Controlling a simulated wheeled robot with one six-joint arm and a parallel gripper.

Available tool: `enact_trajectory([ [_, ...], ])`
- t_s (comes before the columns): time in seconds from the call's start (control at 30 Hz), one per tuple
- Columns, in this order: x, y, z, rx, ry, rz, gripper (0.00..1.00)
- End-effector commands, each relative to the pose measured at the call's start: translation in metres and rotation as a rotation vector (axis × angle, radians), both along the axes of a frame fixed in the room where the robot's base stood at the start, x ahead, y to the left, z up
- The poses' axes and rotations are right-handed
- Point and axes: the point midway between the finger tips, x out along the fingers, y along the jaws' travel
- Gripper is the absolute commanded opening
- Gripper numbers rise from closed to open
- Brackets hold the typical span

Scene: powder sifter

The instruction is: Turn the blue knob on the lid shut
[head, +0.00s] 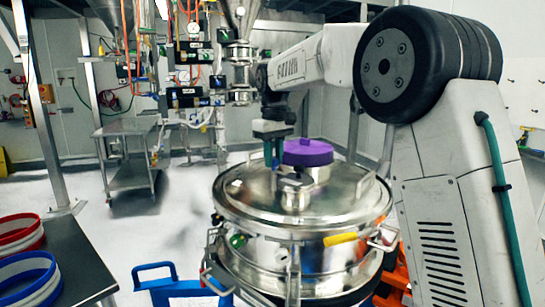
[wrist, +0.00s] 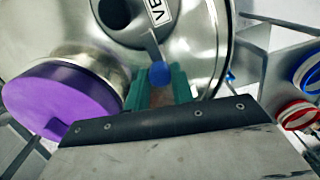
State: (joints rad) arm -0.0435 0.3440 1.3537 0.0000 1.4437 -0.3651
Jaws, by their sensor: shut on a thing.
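The blue knob (wrist: 160,74) is a small ball at the end of a grey lever on the metal lid (wrist: 206,40). In the wrist view, my gripper (wrist: 158,84) has its two teal fingers on either side of the knob, shut on it. In the head view, my gripper (head: 273,158) points down at the top of the round steel vessel's lid (head: 245,192). The knob cannot be made out there, behind or between the fingers.
A purple cap (head: 308,152) on a short metal neck stands right beside my gripper; it also fills the left of the wrist view (wrist: 62,98). A yellow-handled clamp (head: 341,238) is on the vessel's side. Red (head: 18,232) and blue (head: 28,275) rings lie on a dark table at left.

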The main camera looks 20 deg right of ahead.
Motion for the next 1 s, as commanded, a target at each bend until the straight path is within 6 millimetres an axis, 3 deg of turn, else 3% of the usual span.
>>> enact_trajectory([
  [0.13, 0.000, 0.000, 0.000, 0.000, 0.000, 0.000, 0.01],
  [0.17, 0.000, 0.000, 0.000, 0.000, 0.000, 0.000, 0.30],
  [0.23, 0.000, 0.000, 0.000, 0.000, 0.000, 0.000, 0.46],
  [0.57, 0.000, 0.000, 0.004, 0.000, 0.000, -0.001, 0.46],
  [1.0, 0.001, 0.000, 0.069, 0.000, -0.002, 0.000, 0.46],
])
